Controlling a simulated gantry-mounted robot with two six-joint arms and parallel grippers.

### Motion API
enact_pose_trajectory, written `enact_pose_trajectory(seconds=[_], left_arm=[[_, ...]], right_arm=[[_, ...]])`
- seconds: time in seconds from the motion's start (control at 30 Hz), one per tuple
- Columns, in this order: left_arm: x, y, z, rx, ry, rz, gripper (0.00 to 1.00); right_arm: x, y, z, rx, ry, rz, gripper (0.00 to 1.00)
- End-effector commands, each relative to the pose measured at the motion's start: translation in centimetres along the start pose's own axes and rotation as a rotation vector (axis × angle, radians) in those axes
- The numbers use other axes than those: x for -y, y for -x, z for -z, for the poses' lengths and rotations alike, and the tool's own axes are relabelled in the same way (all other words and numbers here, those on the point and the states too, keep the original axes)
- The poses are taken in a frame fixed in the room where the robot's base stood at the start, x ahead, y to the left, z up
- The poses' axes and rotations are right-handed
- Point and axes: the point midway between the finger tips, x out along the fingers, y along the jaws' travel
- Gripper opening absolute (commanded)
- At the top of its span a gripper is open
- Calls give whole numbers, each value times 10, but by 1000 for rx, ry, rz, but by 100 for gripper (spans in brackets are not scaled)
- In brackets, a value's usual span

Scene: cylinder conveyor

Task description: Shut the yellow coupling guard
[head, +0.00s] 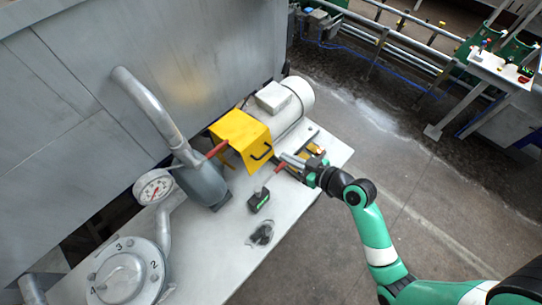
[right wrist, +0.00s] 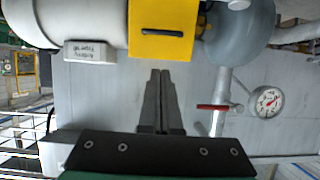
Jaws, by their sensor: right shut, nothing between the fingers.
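The yellow coupling guard (head: 240,136) sits between the grey motor and the grey pump in the head view. Its black handle (head: 262,153) is on the face toward the bench front. In the right wrist view the yellow guard (right wrist: 178,48) and its handle (right wrist: 162,32) show at the top, beyond the fingertips. I cannot tell whether the guard is fully down. My right gripper (head: 284,158) is just right of the handle, apart from it. Its fingers (right wrist: 160,74) are shut together and empty. My left gripper is not in view.
The motor (head: 294,108) stands behind right, and the pump (head: 203,185) stands left. A red lever (head: 217,150) is beside the guard. A small black-and-green block (head: 259,200) lies on the bench (head: 215,250). A pressure gauge (head: 154,187) is at left.

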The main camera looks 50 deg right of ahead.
Motion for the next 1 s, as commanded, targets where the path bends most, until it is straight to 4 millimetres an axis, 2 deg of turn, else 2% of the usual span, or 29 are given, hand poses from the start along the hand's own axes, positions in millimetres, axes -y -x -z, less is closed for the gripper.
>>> enact_pose_trajectory(seconds=[0.1, 0.27, 0.3, 0.4, 0.57, 1.0], left_arm=[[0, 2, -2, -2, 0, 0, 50], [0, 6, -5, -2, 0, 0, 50], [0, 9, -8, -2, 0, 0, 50], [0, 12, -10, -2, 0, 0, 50], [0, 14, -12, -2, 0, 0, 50], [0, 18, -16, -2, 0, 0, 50]], right_arm=[[1, -27, 1, -1, 2, 3, 0], [1, -61, 0, 0, 2, 3, 0], [1, -66, -10, 2, -1, 2, 0], [0, -75, -20, 1, 0, 1, 0], [0, -83, -26, -2, 1, 0, 0], [2, -86, -30, -8, 3, 5, 0]])
